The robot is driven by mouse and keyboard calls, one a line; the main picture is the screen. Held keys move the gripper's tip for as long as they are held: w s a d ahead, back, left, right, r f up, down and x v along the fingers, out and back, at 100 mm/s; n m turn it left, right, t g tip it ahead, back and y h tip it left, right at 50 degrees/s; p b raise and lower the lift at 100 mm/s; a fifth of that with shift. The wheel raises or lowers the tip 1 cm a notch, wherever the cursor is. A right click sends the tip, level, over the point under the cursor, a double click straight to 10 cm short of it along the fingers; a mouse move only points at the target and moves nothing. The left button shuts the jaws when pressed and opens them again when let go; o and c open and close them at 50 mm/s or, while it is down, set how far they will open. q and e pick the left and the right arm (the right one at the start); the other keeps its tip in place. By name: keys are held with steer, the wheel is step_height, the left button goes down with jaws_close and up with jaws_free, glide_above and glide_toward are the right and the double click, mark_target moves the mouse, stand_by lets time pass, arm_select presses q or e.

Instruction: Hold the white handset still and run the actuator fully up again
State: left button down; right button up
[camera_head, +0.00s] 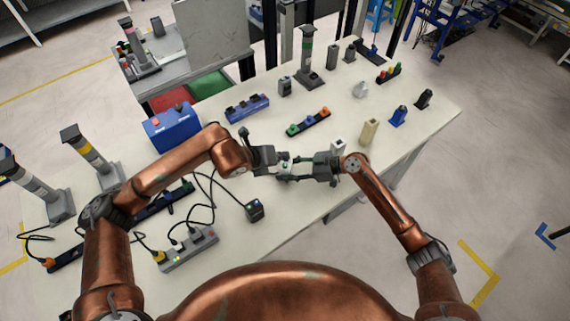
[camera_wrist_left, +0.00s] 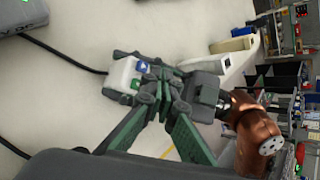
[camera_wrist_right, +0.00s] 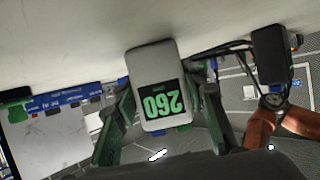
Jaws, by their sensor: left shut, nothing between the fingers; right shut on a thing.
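The white handset (camera_head: 285,168) is held above the table's front edge. In the left wrist view the handset (camera_wrist_left: 124,76) shows blue and green buttons and a black cable. In the right wrist view the handset (camera_wrist_right: 150,62) shows a display reading 260, upside down. My right gripper (camera_head: 312,169) is shut on it from the right. My left gripper (camera_wrist_left: 163,94) is shut and empty, its tips close by the button face; I cannot tell whether they touch. Grey columns stand left, one with a yellow band (camera_head: 91,156), and another with a green band (camera_head: 306,55) at the back. Which is the actuator is unclear.
A blue box with a red button (camera_head: 170,128), a power strip (camera_head: 188,249) and a black box (camera_head: 254,209) with cables lie on the white table (camera_head: 300,222). A beige block (camera_head: 369,131) and a blue piece (camera_head: 398,116) stand to the right.

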mark_target(283, 165)
arm_select(q)
steer(key=shift+f, duration=0.8)
steer(key=shift+f, duration=0.15)
stand_by(0.8)
steer(key=shift+f, duration=0.25)
steer(key=shift+f, duration=0.55)
stand_by(2.0)
steer(key=shift+r, duration=0.15)
stand_by(1.7)
steer(key=shift+r, duration=0.8)
steer(key=shift+r, duration=0.1)
steer(key=shift+r, duration=2.45)
